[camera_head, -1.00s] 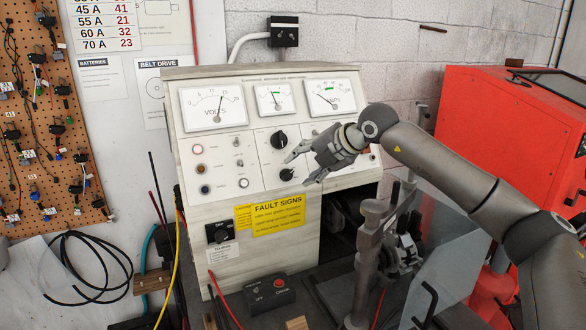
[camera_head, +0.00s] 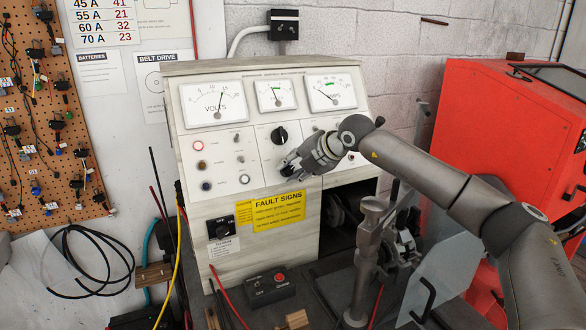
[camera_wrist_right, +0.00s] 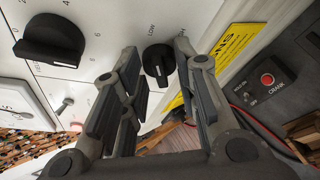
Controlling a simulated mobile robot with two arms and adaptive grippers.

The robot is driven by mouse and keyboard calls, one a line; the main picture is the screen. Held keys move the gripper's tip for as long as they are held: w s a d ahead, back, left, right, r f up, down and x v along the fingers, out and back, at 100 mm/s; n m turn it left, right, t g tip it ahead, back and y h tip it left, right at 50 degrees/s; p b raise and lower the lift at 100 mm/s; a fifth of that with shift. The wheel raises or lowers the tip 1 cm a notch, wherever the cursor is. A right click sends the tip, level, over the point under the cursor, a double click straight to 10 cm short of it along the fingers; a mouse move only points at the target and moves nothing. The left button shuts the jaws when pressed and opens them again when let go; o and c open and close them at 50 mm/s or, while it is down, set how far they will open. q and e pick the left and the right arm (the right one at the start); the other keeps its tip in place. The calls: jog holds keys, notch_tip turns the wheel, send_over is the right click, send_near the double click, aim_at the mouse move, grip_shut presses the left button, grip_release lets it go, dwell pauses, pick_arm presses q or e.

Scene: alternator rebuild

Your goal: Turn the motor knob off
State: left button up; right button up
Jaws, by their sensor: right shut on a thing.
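My right gripper (camera_head: 287,168) is at the lower middle of the white test panel (camera_head: 205,150), shut on a small black knob. The knob (camera_wrist_right: 158,64) shows between the two fingers in the right wrist view, with a "LOW" mark beside it. My left gripper is not in view.
A larger black knob (camera_head: 279,135) sits above my gripper. A black switch marked "OFF" (camera_head: 220,229) is at the panel's lower left, beside a yellow "FAULT SIGNS" label (camera_head: 278,213). A metal post (camera_head: 368,250) and a clear shield (camera_head: 420,260) stand below my right arm.

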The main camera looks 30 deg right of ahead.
jog(key=shift+c, duration=0.6)
jog(key=shift+o, duration=0.2)
jog(key=shift+n, duration=0.3)
jog(key=n, duration=0.2)
jog(key=n+g+h, duration=0.1)
jog(key=n, duration=0.2)
jog(key=shift+a+r+h, duration=0.1)
jog(key=shift+a+h, duration=0.1)
jog(key=shift+h, duration=0.1)
jog(key=n+h, duration=0.1)
jog(key=n, duration=0.1)
jog(key=n+b, duration=0.1)
jog(key=n, duration=0.1)
jog(key=shift+a+g+h, duration=0.1)
jog(key=shift+g+h, duration=0.3)
jog(key=shift+c, duration=0.2)
jog(key=shift+n, duration=0.4)
jog(key=o, duration=1.1)
jog(key=shift+c, duration=0.2)
jog(key=shift+r, duration=0.15)
